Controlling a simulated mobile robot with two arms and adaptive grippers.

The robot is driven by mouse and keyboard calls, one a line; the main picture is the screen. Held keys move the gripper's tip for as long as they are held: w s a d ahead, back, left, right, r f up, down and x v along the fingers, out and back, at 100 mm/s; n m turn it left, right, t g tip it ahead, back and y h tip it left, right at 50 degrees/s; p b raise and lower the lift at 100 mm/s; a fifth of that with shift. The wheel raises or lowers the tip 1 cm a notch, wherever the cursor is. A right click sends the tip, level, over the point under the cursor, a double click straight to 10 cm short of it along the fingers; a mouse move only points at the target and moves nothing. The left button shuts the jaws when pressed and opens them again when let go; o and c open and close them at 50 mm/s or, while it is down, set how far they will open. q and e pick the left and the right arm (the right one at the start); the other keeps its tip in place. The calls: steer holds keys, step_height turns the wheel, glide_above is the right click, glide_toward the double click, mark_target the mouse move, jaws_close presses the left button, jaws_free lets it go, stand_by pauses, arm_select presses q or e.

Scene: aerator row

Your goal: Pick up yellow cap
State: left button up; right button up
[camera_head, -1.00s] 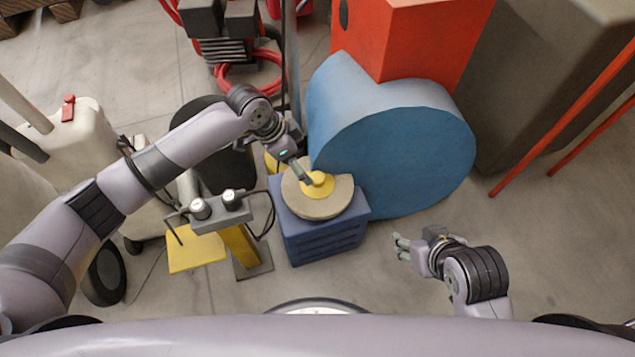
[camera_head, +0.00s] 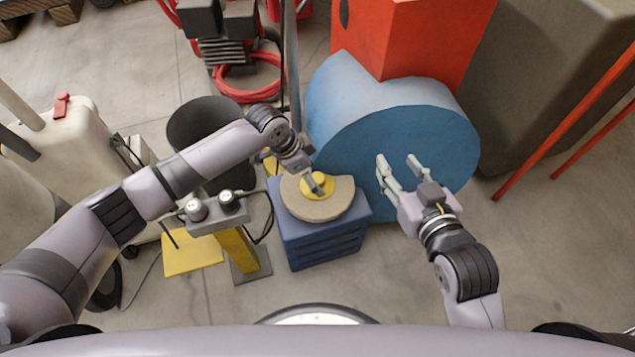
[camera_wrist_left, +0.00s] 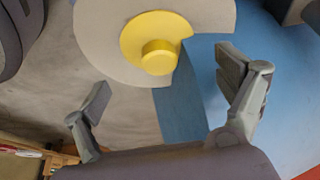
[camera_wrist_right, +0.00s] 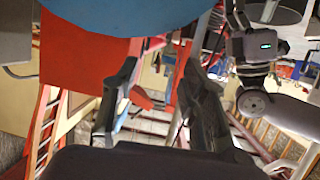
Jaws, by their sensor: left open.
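The yellow cap (camera_head: 327,181) is a round flanged disc with a raised knob. It lies on a beige round plate (camera_head: 318,208) with a notch, on top of a blue block (camera_head: 330,247). In the left wrist view the cap (camera_wrist_left: 158,55) shows whole, beyond and between the fingertips. My left gripper (camera_head: 313,182) is over the cap in the head view, its fingers covering part of it. In the left wrist view the left gripper (camera_wrist_left: 168,90) is open with nothing between its fingers. My right gripper (camera_head: 400,168) is open and empty, in front of the blue rounded housing.
The blue rounded housing (camera_head: 400,150) with an orange box (camera_head: 425,35) stands right behind the block. A dark bin (camera_head: 195,120) is behind my left arm. Floor in front is clear.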

mark_target(317, 178)
arm_select(q)
steer(key=b+x, duration=0.1)
steer(key=x, duration=0.3)
steer(key=shift+b, duration=0.35)
arm_select(e)
step_height(317, 178, up, 9)
steer(key=w+a+t+y, duration=0.1)
steer(key=t, duration=0.4)
steer(key=shift+w+a+f+y, duration=0.2)
steer(key=shift+w+a+y, duration=0.1)
steer(key=shift+y, duration=0.1)
arm_select(q)
steer(key=shift+c, duration=0.5)
